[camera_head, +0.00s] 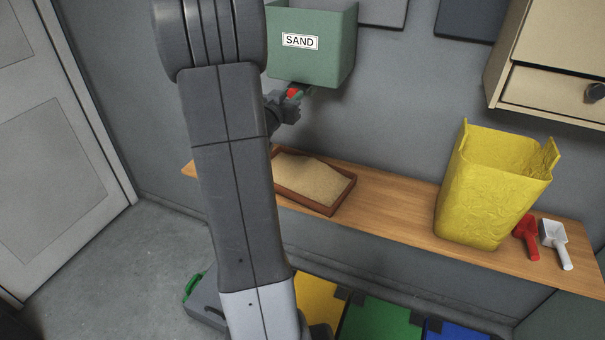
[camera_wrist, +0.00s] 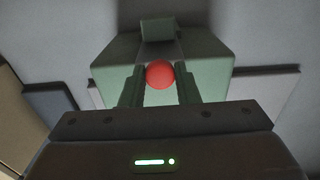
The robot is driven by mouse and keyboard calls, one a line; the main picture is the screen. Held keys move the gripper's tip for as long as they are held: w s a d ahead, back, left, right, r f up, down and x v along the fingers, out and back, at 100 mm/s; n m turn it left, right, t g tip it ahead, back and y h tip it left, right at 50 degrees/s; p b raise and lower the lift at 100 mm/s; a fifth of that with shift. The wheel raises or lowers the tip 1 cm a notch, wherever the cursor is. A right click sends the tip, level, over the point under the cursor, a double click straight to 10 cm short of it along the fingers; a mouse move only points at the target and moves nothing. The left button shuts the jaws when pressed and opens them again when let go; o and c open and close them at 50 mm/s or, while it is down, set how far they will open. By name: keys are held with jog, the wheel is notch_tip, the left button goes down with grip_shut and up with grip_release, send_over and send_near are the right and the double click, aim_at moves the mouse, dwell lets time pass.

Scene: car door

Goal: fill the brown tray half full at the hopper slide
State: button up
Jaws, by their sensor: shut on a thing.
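The green hopper (camera_head: 312,62) with a SAND label is on the wall at the top. My gripper (camera_head: 291,97) is under its front and is shut on a red round knob (camera_head: 293,92) of the slide. In the wrist view, the red knob (camera_wrist: 160,74) sits between both fingers, with the hopper's green underside (camera_wrist: 215,72) beyond. The brown tray (camera_head: 331,211) stands on the wooden shelf below the hopper. Sand (camera_head: 318,181) covers its visible floor and rises in a low mound. My arm hides the tray's left end. No falling sand can be made out.
The wooden shelf (camera_head: 390,205) has clear room right of the tray. A beige cabinet (camera_head: 550,60) hangs at upper right. Yellow, green and blue items are below the shelf.

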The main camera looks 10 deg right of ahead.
jog(key=o, duration=1.4)
jog(key=shift+w, duration=0.1)
jog(key=v, duration=0.8)
jog(key=x, duration=0.8)
jog(key=shift+d, duration=0.15)
jog(key=shift+s+a, duration=0.35)
jog(key=shift+s, duration=0.1)
